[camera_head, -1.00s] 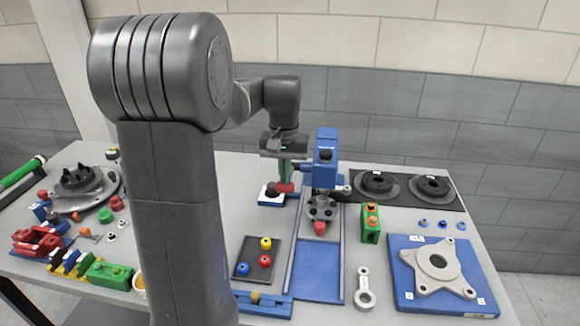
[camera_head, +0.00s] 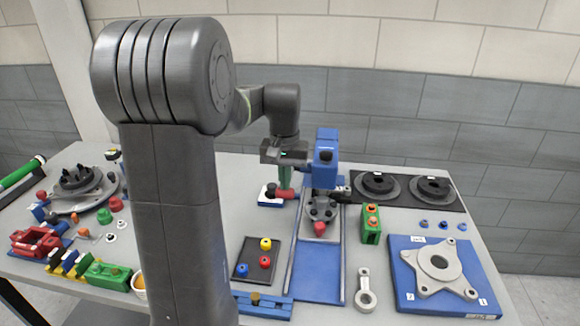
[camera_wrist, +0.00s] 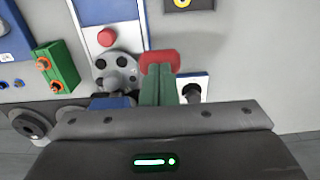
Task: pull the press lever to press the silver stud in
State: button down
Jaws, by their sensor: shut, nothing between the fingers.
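The blue press (camera_head: 326,166) stands at the back middle of the table. Its lever ends in a red handle (camera_head: 285,194) on the press's left side; the handle also shows in the wrist view (camera_wrist: 160,58). My gripper (camera_head: 288,184) points down, its green fingers (camera_wrist: 157,82) shut with nothing between them. The fingertips are right at the red handle and appear to touch it. A grey round part with dark holes (camera_head: 321,209) sits under the press head; it also shows in the wrist view (camera_wrist: 118,66). I cannot make out the silver stud for certain.
A blue-edged track (camera_head: 318,287) runs forward from the press. A white-and-blue block (camera_head: 270,200) stands close left of the handle. A green block (camera_head: 370,224) stands to the right. A dark tray (camera_head: 245,268) with coloured knobs lies in front.

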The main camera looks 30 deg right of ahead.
jog(key=shift+f, duration=0.15)
jog(key=shift+f+b, duration=0.3)
jog(key=shift+f, duration=0.95)
jog(key=shift+f+b, duration=0.15)
jog(key=shift+b, duration=0.2)
jog(key=shift+f, duration=0.15)
dwell(0.4)
